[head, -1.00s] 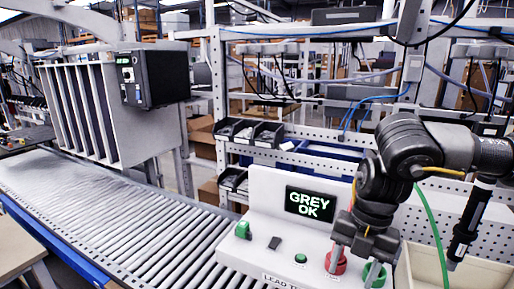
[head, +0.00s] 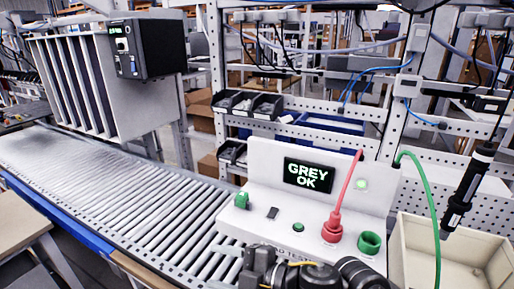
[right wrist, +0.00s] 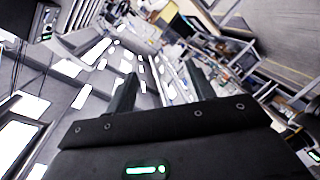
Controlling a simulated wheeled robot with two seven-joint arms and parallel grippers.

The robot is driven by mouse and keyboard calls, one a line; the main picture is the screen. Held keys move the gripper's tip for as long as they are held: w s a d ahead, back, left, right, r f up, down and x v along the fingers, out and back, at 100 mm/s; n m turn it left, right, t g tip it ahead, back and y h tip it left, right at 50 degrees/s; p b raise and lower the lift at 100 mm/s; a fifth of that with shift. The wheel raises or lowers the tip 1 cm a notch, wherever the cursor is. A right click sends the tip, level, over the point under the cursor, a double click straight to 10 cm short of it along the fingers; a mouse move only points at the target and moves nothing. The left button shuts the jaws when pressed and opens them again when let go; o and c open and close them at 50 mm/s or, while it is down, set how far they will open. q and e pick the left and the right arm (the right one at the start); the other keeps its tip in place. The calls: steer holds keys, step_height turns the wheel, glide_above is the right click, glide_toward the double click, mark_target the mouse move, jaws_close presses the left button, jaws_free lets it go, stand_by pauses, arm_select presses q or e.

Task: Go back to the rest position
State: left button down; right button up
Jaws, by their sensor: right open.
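My right gripper (head: 228,266) is low at the front, at the bottom edge of the head view, below the tester. In the right wrist view its two fingers (right wrist: 160,92) stand apart with nothing between them, and they point up towards the ceiling lights and shelving. The white lead tester (head: 262,180) has a display (head: 309,175) reading "GREY OK". A red plug (head: 332,225) on a red lead stands upright in the tester's red socket. The green socket (head: 369,243) beside it looks empty. My left gripper is not in view.
A roller conveyor (head: 120,205) runs along the left. A black screwdriver (head: 467,190) hangs above the bin. Small black bins (head: 248,104) sit behind.

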steer(key=w+d+f+m+t+h, duration=0.2)
steer(key=d+f+m+t+h, duration=0.45)
steer(key=d+f+m, duration=0.65)
steer(key=s+d+f+m+g+h, duration=0.4)
steer(key=s+d+f, duration=0.3)
steer(key=s+d, duration=0.25)
steer(key=s+d+f+m+g+h, duration=0.45)
steer(key=s+d+f, duration=0.25)
steer(key=s+d, duration=0.25)
step_height(320, 180, down, 31)
steer(key=s+g+b, duration=0.2)
steer(key=s+b, duration=0.1)
steer(key=b, duration=0.1)
steer(key=s+d+f+b, duration=0.2)
steer(key=s+f+b, duration=0.1)
steer(key=s+f, duration=1.2)
step_height(320, 180, down, 3)
steer(key=shift+s+d+f+g, duration=0.2)
steer(key=shift+s+g, duration=0.05)
steer(key=shift+g, duration=0.15)
